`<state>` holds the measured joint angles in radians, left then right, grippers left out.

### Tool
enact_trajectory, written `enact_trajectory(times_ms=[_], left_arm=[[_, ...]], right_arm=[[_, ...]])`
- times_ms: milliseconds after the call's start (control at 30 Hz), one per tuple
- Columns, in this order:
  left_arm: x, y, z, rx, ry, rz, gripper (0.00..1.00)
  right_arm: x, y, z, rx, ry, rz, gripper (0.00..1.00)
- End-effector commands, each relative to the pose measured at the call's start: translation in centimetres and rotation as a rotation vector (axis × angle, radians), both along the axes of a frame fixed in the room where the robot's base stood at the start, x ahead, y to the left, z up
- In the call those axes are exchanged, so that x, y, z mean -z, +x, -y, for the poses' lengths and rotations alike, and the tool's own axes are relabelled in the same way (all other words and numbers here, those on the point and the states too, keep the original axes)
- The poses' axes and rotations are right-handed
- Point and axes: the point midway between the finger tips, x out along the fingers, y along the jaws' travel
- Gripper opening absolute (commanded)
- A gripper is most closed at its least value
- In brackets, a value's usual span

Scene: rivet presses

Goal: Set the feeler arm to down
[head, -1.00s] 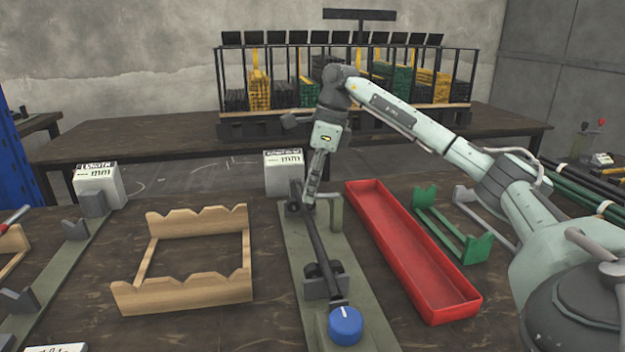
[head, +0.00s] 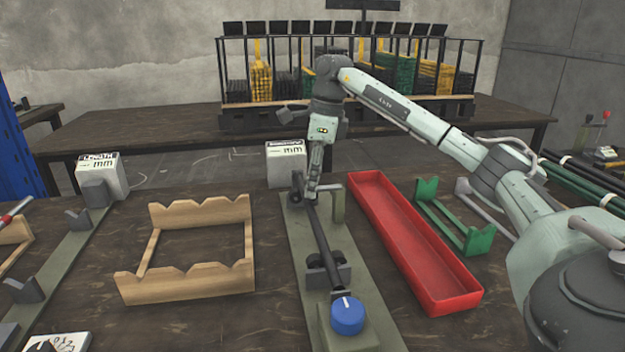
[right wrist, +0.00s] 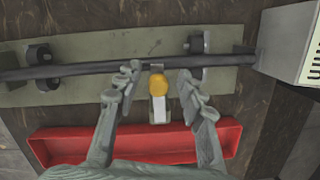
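The gauge with the dark rod (head: 322,237) stands on a grey-green base plate (head: 300,262). In the right wrist view, a yellow ball tip (right wrist: 159,84) on a pale stem (right wrist: 160,111) sits beside the rod (right wrist: 75,70); it looks like the feeler arm. In the head view my gripper hides most of it. My right gripper (head: 311,194) is over the far part of the plate. Its fingers (right wrist: 158,82) are open, one on each side of the yellow tip, with gaps visible. My left gripper is not in view.
A red tray (head: 415,245) lies right of the plate, beneath the gripper in the wrist view. A blue knob (head: 347,315) is at the plate's near end, a display box (head: 287,165) at its far end. A wooden rack (head: 190,285) stands left, a green rack (head: 445,222) right.

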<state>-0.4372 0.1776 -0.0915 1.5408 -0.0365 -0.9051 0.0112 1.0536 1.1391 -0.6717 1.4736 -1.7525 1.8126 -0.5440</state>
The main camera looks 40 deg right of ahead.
Motion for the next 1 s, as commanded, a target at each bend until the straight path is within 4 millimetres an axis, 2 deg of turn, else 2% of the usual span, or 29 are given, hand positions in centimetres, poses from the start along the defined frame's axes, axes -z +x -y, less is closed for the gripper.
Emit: enact_trajectory(times_ms=[267, 367, 733, 1000], left_arm=[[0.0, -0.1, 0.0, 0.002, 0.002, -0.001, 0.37], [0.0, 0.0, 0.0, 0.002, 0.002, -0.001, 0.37], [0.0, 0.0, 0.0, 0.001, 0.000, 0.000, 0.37], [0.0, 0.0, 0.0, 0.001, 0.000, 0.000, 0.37]], right_arm=[[-0.5, -0.1, 0.0, -0.002, 0.001, -0.001, 0.39], [-1.9, -0.2, 0.1, -0.003, 0.002, 0.001, 0.39], [-10.1, -1.2, 1.1, -0.001, 0.000, 0.005, 0.39], [-11.7, -1.5, 1.3, -0.001, 0.000, 0.000, 0.39]])
